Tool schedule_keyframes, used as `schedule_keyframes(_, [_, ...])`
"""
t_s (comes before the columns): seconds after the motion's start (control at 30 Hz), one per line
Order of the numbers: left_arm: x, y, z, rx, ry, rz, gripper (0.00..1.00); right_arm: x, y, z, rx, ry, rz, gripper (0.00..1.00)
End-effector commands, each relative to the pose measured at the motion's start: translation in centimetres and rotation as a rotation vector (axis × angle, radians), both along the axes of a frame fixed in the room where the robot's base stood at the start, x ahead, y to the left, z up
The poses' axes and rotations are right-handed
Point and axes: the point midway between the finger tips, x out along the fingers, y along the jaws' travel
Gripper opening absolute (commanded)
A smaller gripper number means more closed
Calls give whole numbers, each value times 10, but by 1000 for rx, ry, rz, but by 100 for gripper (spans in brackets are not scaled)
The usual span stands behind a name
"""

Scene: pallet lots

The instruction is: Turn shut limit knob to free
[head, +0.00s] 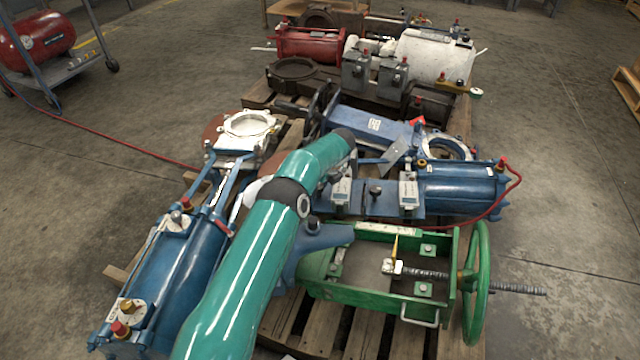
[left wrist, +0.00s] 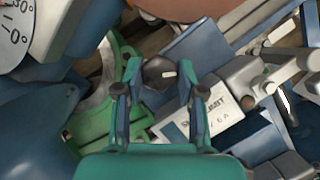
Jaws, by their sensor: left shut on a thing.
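The knob (left wrist: 160,73) is dark and round with a pale pointer mark on its face. It shows at the upper middle of the left wrist view. My left gripper (left wrist: 160,88) has one finger on each side of it and is shut on it. Beside the knob is a pale label plate (left wrist: 218,112) with dark print, only partly readable. In the head view my teal left arm (head: 270,220) reaches forward over the pallet and hides much of the knob's surroundings. My right gripper is not in view.
A green frame with a handwheel (head: 474,285) stands at the right front of the pallet. Blue cylinders (head: 460,185) lie around the arm. Grey boxes and a red cylinder (head: 310,45) are on the pallet behind.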

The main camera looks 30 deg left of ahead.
Motion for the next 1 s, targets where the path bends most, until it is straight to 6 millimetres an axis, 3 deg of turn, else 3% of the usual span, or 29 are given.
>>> schedule_keyframes(0.43, [1, 0, 1, -2, -2, 46, 4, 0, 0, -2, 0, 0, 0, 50])
schedule_keyframes(0.47, [1, 0, 1, -2, -3, 45, 40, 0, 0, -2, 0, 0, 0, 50])
schedule_keyframes(0.5, [1, -1, 1, -2, -3, 45, 47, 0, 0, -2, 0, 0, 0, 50])
schedule_keyframes(0.83, [1, -1, 2, -2, 0, 44, 48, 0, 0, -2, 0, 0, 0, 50])
schedule_keyframes(1.0, [1, -6, 14, -1, -1, 42, 48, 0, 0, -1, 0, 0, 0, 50])
